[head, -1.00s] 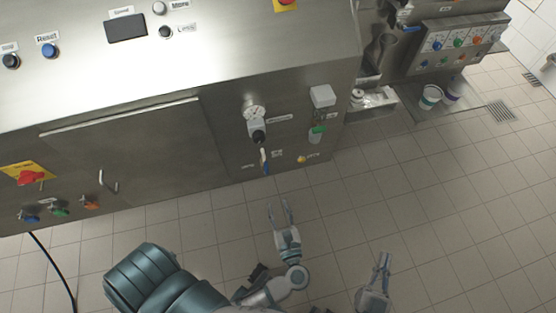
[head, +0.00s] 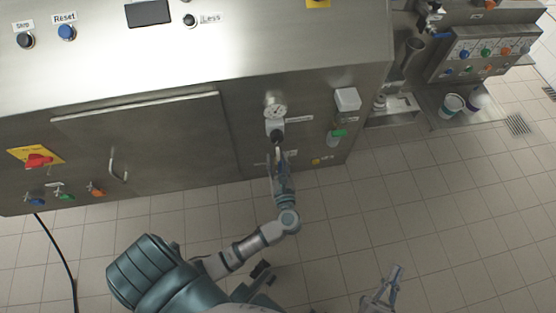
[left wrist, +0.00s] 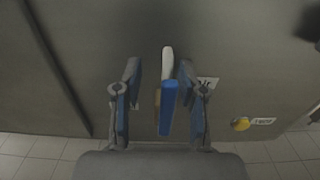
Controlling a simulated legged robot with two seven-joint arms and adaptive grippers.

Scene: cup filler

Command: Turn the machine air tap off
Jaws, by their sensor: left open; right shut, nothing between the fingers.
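The air tap, with a blue handle and a pale end (left wrist: 168,95), shows in the left wrist view on the machine's front panel. My left gripper (head: 276,160) is open below the gauge in the head view. In the left wrist view my left gripper (left wrist: 159,75) has one blue-padded finger on each side of the handle, with gaps visible on both sides. In the head view the gripper mostly hides the tap. My right gripper (head: 395,272) is shut and empty, low over the floor, away from the machine.
A pressure gauge (head: 275,112) and regulator (head: 275,130) sit above the tap. A white box (head: 347,99) and a green-marked part (head: 338,133) are to its right. A door with a handle (head: 118,165) is to the left. The tiled floor is open in front.

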